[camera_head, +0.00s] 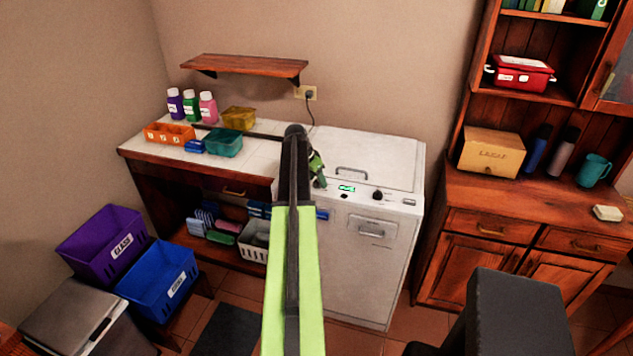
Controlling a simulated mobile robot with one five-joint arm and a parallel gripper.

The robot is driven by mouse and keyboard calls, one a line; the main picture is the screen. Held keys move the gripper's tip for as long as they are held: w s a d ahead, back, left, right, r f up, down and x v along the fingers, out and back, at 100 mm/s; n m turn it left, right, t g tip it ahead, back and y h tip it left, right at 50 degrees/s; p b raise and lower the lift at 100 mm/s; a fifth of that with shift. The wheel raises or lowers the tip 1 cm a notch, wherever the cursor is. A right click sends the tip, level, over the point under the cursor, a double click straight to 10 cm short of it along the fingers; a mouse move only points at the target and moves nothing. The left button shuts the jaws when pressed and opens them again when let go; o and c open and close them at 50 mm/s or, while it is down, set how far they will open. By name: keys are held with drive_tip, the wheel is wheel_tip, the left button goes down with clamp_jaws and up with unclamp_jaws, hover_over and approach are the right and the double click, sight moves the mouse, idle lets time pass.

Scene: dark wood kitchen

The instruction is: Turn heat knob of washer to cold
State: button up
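The washer (345,270) is a white top-loading machine against the back wall, right of the tiled counter. Its top panel has a lit green display (346,188), a dark round knob (377,195) right of the display, and a small dark control (343,196) below the display. The heat markings are too small to read. My green and black arm reaches up the middle of the view and hides the panel's left end. My gripper (318,171) shows only in part at the panel's left side, left of the display. I cannot tell whether it touches anything or how its fingers stand.
The counter (262,152) left of the washer holds bottles, an orange box and tubs. A wall shelf (245,66) hangs above. Purple (85,250) and blue (150,290) bins stand at the left. A wooden cabinet (455,210) stands close on the washer's right.

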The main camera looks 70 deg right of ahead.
clamp_jaws()
